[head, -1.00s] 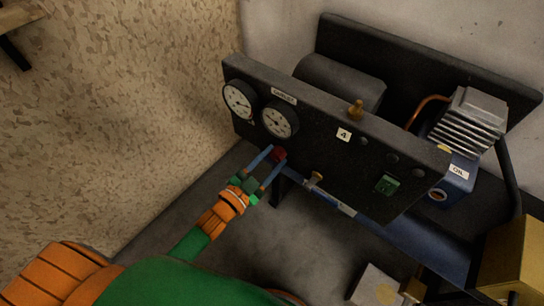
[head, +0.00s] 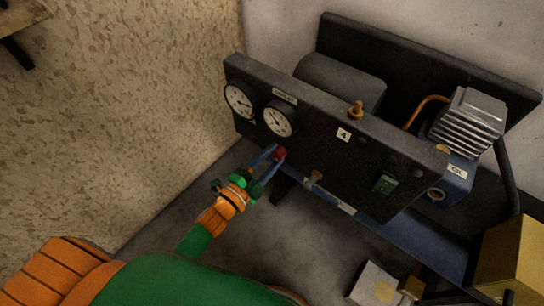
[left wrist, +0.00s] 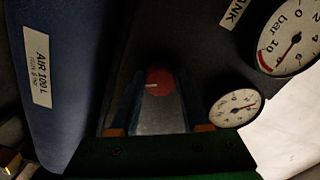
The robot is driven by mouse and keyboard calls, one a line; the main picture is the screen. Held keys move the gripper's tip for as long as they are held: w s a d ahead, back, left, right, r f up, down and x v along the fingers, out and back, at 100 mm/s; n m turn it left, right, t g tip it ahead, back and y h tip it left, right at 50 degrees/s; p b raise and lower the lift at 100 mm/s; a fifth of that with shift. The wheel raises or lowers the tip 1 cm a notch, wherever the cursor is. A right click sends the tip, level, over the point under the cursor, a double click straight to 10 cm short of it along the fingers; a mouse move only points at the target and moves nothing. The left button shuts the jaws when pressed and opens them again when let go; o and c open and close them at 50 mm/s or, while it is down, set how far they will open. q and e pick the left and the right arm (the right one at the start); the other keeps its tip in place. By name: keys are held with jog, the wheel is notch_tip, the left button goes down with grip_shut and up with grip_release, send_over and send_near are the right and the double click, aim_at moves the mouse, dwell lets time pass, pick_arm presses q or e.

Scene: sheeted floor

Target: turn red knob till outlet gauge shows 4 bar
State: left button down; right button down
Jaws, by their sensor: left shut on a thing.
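The red knob (head: 281,153) sits at the lower left of the black panel (head: 318,148). My left gripper (head: 276,156) is shut on it, one blue finger on each side. In the left wrist view the red knob (left wrist: 159,79) shows between the fingertips, with a pale mark on its face. Two round white gauges, a left one (head: 239,99) and a right one (head: 278,119), sit above the knob. In the left wrist view, a large gauge (left wrist: 290,38) is beside a TANK label; a smaller gauge (left wrist: 236,108) has its needle pointing rightward. Its figures are too small to read surely.
A green switch (head: 386,183) and a "4" tag (head: 344,134) are on the panel. A blue tank (head: 420,245) lies below. A tan wall (head: 150,90) stands at left.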

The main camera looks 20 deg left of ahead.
dwell(0.4)
pick_arm(q)
jog(key=shift+c, duration=1.9)
grip_release()
jog(key=v, duration=0.7)
